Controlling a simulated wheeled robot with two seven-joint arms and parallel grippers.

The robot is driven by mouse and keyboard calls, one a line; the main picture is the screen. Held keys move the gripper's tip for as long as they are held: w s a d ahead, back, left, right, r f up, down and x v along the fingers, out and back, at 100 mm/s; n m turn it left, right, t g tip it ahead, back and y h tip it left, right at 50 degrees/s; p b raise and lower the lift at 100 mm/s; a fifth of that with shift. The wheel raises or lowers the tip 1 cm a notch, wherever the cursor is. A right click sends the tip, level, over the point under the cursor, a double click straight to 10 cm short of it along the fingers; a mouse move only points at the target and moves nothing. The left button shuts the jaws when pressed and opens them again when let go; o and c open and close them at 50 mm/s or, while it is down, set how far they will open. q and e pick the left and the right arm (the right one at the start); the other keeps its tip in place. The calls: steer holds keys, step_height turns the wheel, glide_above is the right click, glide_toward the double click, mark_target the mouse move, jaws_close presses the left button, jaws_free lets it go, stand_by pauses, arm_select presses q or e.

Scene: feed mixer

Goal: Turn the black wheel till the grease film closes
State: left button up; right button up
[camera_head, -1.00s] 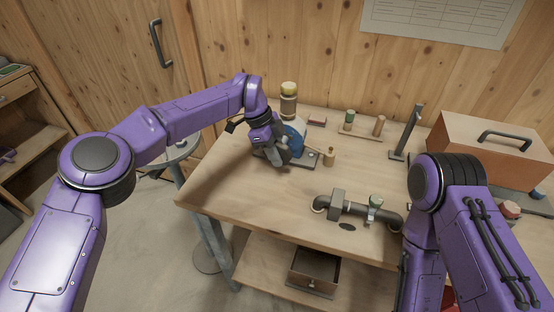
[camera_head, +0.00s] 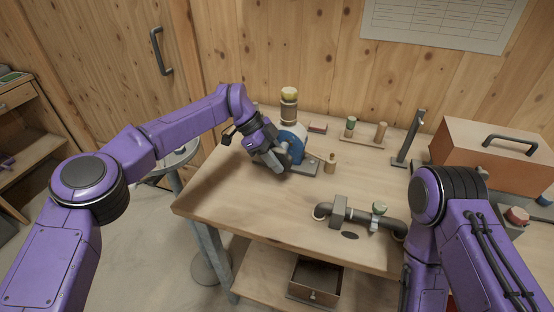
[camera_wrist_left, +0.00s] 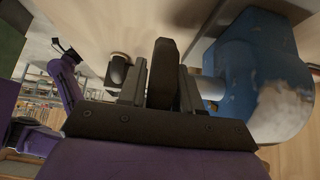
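The black wheel (camera_wrist_left: 163,72) shows edge-on in the left wrist view, with its rim between the two fingers of my left gripper (camera_wrist_left: 161,92). The fingers lie close along both faces with no clear gap, so the gripper looks shut on the rim. A pale shaft joins the wheel to a blue housing (camera_wrist_left: 262,75) on the right. In the head view my left gripper (camera_head: 272,160) is at the front left of the blue housing (camera_head: 293,146) and mostly hides the wheel. I cannot make out a grease film. My right gripper is out of view below.
A dark pipe (camera_head: 358,212) with a green-topped fitting lies at the table's front. An orange toolbox (camera_head: 490,155) and an upright dark post (camera_head: 410,138) stand to the right. The table's front left is bare.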

arm_select(q)
steer(key=shift+o, duration=0.5)
steer(key=shift+a, duration=0.1)
steer(key=b+v, duration=0.1)
steer(key=v, duration=0.9)
steer(key=shift+r, duration=0.25)
